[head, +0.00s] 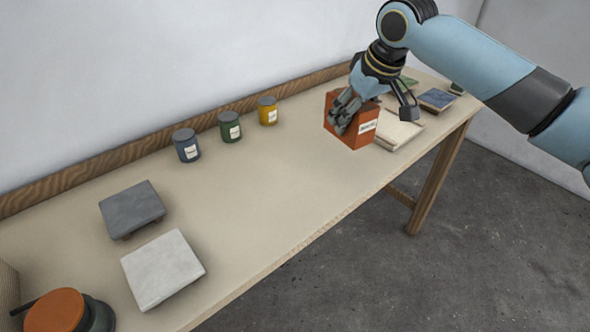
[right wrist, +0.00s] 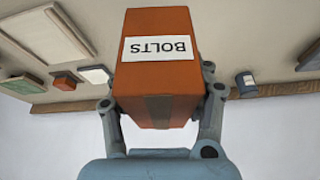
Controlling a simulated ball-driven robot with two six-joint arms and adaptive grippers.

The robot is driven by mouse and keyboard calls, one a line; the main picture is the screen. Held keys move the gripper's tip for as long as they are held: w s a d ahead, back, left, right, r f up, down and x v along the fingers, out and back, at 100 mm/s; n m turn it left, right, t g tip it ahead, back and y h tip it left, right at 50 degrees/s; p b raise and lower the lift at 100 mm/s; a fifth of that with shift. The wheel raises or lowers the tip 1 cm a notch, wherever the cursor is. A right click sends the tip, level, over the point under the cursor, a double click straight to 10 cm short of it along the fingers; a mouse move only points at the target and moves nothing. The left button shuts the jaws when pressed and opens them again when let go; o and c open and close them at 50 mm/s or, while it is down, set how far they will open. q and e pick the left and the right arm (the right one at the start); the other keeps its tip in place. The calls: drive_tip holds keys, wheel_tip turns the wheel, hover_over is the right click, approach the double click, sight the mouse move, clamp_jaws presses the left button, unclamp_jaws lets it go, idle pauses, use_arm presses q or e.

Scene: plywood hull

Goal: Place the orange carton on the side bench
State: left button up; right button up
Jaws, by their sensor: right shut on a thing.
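The orange carton (head: 368,133) has a white label and is held at the far part of the long bench (head: 250,190). My right gripper (head: 374,112) is shut on it, coming down from above. In the right wrist view the carton (right wrist: 157,85) sits between the two fingers, its label reading BOLTS. I cannot tell whether its underside touches the bench top. My left gripper is not in view.
A pale tray (head: 398,133) lies close right of the carton, with a blue panel (head: 437,98) beyond. Blue (head: 187,146), green (head: 230,127) and yellow (head: 267,111) jars line the back. Grey (head: 131,208) and white (head: 161,268) slabs lie nearer. The bench middle is clear.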

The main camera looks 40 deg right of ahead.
drive_tip(key=s+a+f+n, duration=0.1)
drive_tip(key=s+a+f, duration=0.1)
drive_tip(key=s+a, duration=0.35)
drive_tip(key=shift+n+y, duration=0.3)
drive_tip(key=w+a+f, duration=0.2)
drive_tip(key=w, duration=0.1)
drive_tip(key=w+a+f, duration=0.2)
drive_tip(key=w+a+f+p, duration=0.1)
drive_tip(key=w+a+f, duration=0.1)
drive_tip(key=w, duration=0.1)
drive_tip(key=shift+w+f, duration=0.15)
drive_tip(key=shift+w, duration=0.15)
drive_tip(key=shift+a+f, duration=0.1)
drive_tip(key=shift+f, duration=2)
drive_tip(key=o, duration=1.4)
drive_tip(key=shift+f, duration=0.15)
drive_tip(key=shift+c, duration=0.2)
drive_tip(key=v, duration=1.2)
drive_tip(key=shift+p, duration=0.4)
